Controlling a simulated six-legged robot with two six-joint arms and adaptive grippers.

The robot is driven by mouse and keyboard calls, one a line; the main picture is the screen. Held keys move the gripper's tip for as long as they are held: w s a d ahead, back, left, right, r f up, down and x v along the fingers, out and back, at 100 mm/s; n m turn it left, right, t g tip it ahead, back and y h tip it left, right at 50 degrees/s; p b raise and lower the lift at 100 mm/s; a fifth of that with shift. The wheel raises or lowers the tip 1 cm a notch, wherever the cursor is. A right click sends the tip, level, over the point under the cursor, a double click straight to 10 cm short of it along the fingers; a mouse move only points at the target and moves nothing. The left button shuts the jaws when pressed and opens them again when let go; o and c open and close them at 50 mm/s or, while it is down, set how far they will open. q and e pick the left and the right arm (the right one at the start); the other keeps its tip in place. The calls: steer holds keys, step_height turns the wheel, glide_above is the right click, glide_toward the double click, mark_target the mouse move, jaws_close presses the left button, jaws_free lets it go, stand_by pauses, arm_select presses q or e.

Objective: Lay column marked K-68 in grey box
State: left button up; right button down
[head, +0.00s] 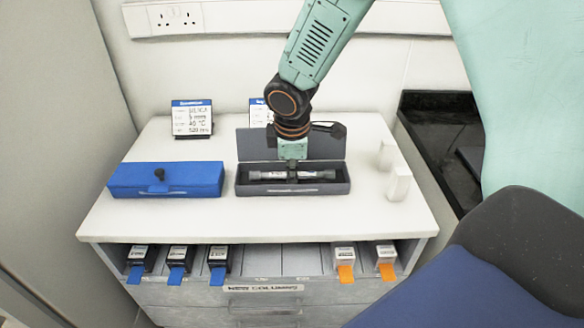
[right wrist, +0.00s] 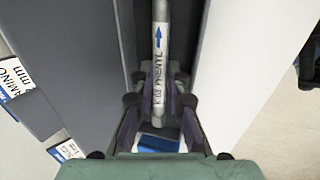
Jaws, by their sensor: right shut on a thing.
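The grey box (head: 325,188) lies on the white top with its lid standing open behind it. A slim silver column (head: 308,174) with a white label lies lengthwise inside the box's outline, low between its walls. In the right wrist view the column (right wrist: 161,60) shows a blue arrow and the word PHENYL; the smaller mark beside it is too small to read surely. My right gripper (head: 292,163) points down over the middle of the box and is shut on the column. Its fingers (right wrist: 160,90) sit on both sides of it. My left gripper is out of view.
A closed blue box (head: 165,180) lies to the left. A sign (head: 192,118) stands behind it, another partly behind my arm. Two small white blocks (head: 399,183) stand on the right. Below, an open drawer holds several cartons with blue or orange tabs (head: 345,274).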

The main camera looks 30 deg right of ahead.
steer(key=shift+f, duration=0.25)
stand_by(0.3)
steer(key=c, duration=1.3)
jaws_free()
steer(key=shift+o, duration=0.2)
steer(key=v, duration=1.2)
